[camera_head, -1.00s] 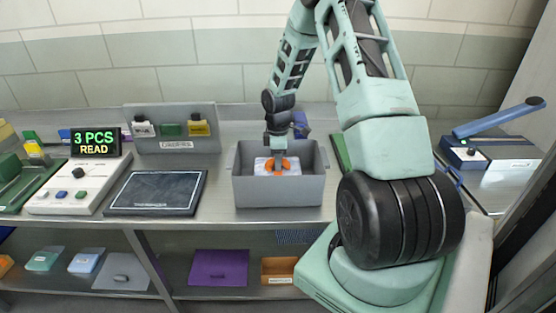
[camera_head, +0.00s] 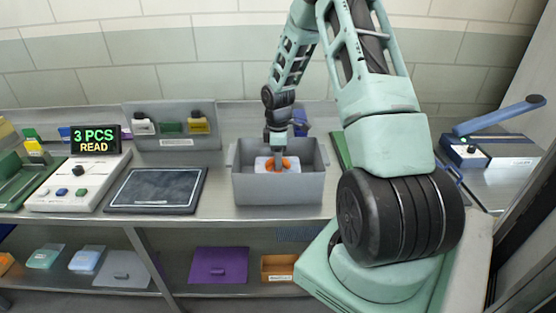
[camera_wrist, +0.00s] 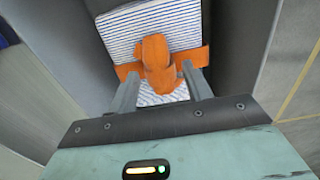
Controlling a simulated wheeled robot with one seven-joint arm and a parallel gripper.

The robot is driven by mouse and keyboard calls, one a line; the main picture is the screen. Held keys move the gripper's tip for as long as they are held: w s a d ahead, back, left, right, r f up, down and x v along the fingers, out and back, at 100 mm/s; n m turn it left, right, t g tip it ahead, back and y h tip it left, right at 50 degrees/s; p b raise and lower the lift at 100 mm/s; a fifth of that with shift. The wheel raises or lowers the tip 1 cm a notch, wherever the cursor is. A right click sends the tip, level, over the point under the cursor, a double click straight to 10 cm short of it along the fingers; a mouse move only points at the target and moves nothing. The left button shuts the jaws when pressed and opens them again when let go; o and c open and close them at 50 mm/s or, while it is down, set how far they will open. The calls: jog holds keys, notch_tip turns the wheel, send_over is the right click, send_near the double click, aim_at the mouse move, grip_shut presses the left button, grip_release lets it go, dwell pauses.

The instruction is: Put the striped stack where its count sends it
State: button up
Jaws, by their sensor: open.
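The striped stack (camera_head: 262,163), white with thin blue stripes and an orange band, lies in the grey bin (camera_head: 278,190) in the middle of the table. It also shows in the wrist view (camera_wrist: 150,28). An orange strap handle (camera_wrist: 156,55) stands up from the band. My gripper (camera_head: 280,158) is down in the bin over the stack. In the wrist view my open gripper (camera_wrist: 162,88) has one finger on each side of the handle. Contact with the handle cannot be told. A display (camera_head: 95,139) on the left reads "3 PCS READ".
A dark pad (camera_head: 155,190) and a white button panel (camera_head: 78,182) lie left of the bin. A blue-handled device (camera_head: 490,140) is at right. Purple (camera_head: 218,265) and orange (camera_head: 277,268) trays sit on the lower shelf.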

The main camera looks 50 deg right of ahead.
notch_tip(320, 180, up, 11)
jog(key=b, duration=0.2)
jog(key=s+a+r, duration=0.1)
jog(key=a+r, duration=0.1)
jog(key=a, duration=1.2)
jog(key=s+a+r, duration=0.1)
jog(key=a+r, duration=0.1)
jog(key=a, duration=1.2)
jog(key=s+a, duration=1.6)
jog(key=s, duration=0.5)
jog(key=shift+y, duration=0.3)
jog(key=shift+a, duration=0.1)
jog(key=shift+w+f+b, duration=0.1)
jog(key=shift+f+b, duration=0.35)
jog(key=shift+b, duration=0.25)
